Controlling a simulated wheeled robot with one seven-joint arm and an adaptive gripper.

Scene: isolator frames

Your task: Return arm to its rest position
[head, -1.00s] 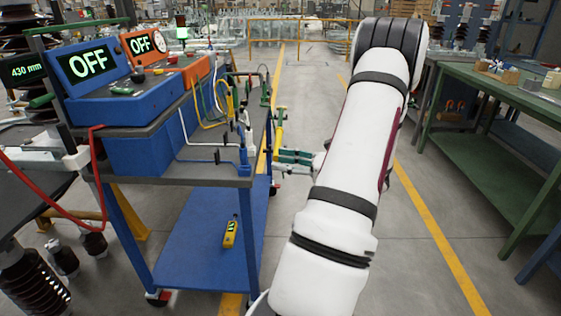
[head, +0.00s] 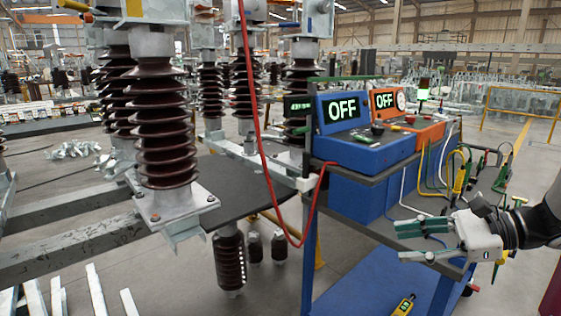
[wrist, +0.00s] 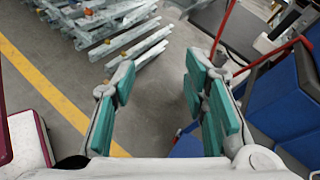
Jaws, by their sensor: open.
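My gripper (head: 426,240) is at the right of the head view, in front of the blue cart's right end, with its fingers pointing left. In the wrist view my gripper (wrist: 160,95) shows two green-padded fingers spread apart with nothing between them. Beyond the fingers lie bare floor and metal parts. Part of my dark wrist and white arm shows at the right edge of the head view; the rest of the arm is out of frame.
The blue cart (head: 375,262) carries two units reading OFF, a blue one (head: 360,152) and an orange one (head: 425,130). A red cable (head: 262,150) hangs at its left. Brown insulators (head: 165,150) stand on a steel frame. A yellow tester (head: 403,306) lies on the lower shelf. Metal bars (wrist: 125,35) lie on the floor.

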